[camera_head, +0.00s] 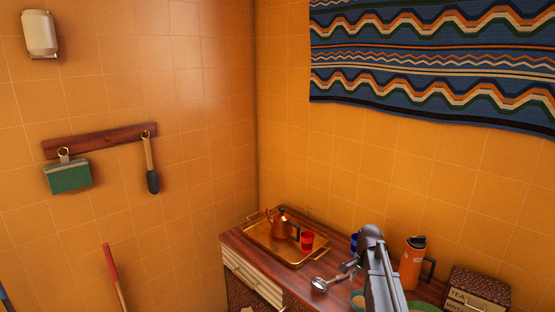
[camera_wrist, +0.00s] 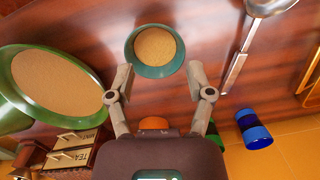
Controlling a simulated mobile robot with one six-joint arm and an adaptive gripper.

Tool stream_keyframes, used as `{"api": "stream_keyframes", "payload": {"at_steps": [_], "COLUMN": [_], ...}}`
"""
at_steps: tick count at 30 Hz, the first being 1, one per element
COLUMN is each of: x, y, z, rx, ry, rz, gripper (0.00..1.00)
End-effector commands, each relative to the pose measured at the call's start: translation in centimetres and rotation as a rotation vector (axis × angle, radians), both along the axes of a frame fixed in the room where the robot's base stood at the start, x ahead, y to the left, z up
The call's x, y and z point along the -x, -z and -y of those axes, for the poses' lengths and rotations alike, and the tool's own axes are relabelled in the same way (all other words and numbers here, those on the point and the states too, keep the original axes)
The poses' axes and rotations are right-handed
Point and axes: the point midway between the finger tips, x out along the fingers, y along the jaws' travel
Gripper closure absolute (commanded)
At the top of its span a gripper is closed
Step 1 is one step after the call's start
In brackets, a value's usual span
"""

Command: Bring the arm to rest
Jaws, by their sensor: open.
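My gripper (camera_wrist: 160,80) is open and empty in the wrist view, its two fingers spread apart. A small teal bowl with a tan inside (camera_wrist: 154,48) shows just beyond the fingertips, roughly between them; the gap to it cannot be told. In the head view my grey arm (camera_head: 377,270) reaches over the wooden counter (camera_head: 345,254). My gripper (camera_head: 348,272) points left there, near a metal ladle (camera_head: 319,285). The arm hides part of the counter behind it.
A brass tray (camera_head: 262,246) holds a copper kettle (camera_head: 280,222) and a red cup (camera_head: 307,240). Tiled walls close the corner.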

Motion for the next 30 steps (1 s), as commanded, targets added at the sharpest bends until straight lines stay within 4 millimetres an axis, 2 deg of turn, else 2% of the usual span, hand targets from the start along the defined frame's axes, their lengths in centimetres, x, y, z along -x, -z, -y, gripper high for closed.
{"api": "stream_keyframes", "payload": {"at_steps": [8, 14, 20, 24, 27, 30], "x": [2.5, 5.3, 9.8, 14.2, 16.8, 18.6], "y": [1.1, 2.2, 3.9, 5.6, 6.4, 7.0], "z": [-1.6, -3.3, -5.8, -7.9, -9.1, -9.9], "rx": [0.006, 0.012, 0.023, 0.035, 0.041, 0.049], "ry": [-0.115, -0.249, -0.460, -0.672, -0.806, -0.912], "rz": [0.013, 0.026, 0.044, 0.061, 0.070, 0.075], "gripper": [0.32, 0.32, 0.32, 0.32, 0.32, 0.32]}}
